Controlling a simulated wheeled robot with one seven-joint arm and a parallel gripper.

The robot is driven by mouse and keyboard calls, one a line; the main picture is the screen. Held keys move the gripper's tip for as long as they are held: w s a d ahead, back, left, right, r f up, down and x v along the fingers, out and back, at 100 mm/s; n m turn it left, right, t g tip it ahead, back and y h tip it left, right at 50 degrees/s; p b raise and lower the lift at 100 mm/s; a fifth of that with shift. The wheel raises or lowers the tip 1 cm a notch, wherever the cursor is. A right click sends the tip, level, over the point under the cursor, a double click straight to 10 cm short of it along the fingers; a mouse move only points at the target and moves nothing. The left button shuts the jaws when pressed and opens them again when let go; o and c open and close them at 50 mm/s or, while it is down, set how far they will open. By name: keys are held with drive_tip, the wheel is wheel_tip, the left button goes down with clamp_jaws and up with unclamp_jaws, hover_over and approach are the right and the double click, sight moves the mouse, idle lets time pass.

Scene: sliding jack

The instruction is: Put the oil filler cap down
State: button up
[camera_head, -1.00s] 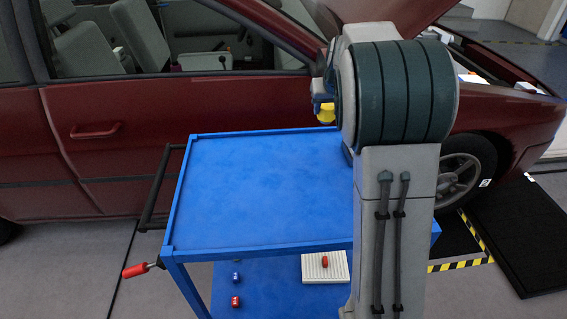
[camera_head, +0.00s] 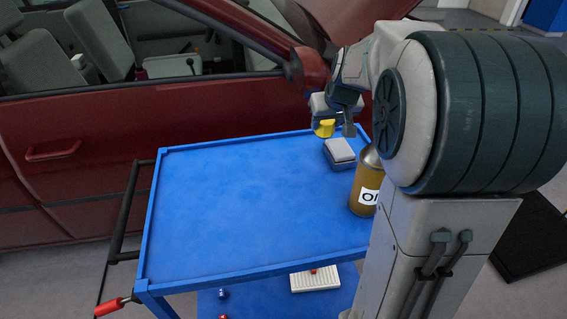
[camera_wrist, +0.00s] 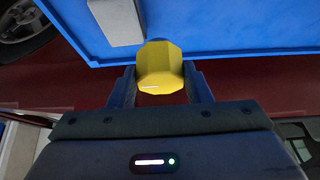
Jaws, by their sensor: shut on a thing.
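The yellow oil filler cap (camera_head: 325,128) is held by my gripper (camera_head: 335,129) near the far right corner of the blue cart top (camera_head: 235,210). In the wrist view the faceted cap (camera_wrist: 160,75) sits between the two dark fingers of my gripper (camera_wrist: 161,82). My gripper is shut on it. The cap appears to be above the level of the cart top, near its far edge. A gap below it is hard to judge. The cart top's blue edge also shows in the wrist view (camera_wrist: 220,48).
A yellow-brown oil can (camera_head: 362,190), partly hidden by my arm, stands on the cart's right side. A grey-topped box (camera_head: 340,152) is behind it. The left and middle of the cart top are clear. The red car (camera_head: 90,140) is close behind the cart.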

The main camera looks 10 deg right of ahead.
drive_tip(key=w+a+f, duration=0.1)
drive_tip(key=a+f, duration=0.1)
drive_tip(key=a, duration=0.1)
drive_tip(key=w+a+f, duration=0.2)
drive_tip(key=a, duration=0.1)
drive_tip(key=w+a+f, duration=0.1)
drive_tip(key=w+a, duration=0.1)
drive_tip(key=a, duration=0.1)
drive_tip(key=shift+f, duration=2.4)
drive_tip(key=shift+b, duration=0.3)
drive_tip(key=shift+f, duration=0.25)
drive_tip(key=o, duration=1.3)
drive_tip(key=shift+r, duration=0.15)
drive_tip(key=shift+r, duration=0.25)
drive_tip(key=p+v, duration=0.2)
drive_tip(key=v, duration=0.8)
drive_tip(key=s+g, duration=0.1)
drive_tip(key=s, duration=0.7)
drive_tip(key=s+f+g, duration=0.1)
drive_tip(key=s, duration=0.8)
drive_tip(key=s+f+g, duration=0.1)
drive_tip(key=s, duration=0.7)
drive_tip(key=shift+s+a+f+g, duration=0.1)
drive_tip(key=shift+s+f+g, duration=0.15)
drive_tip(key=shift+g, duration=0.15)
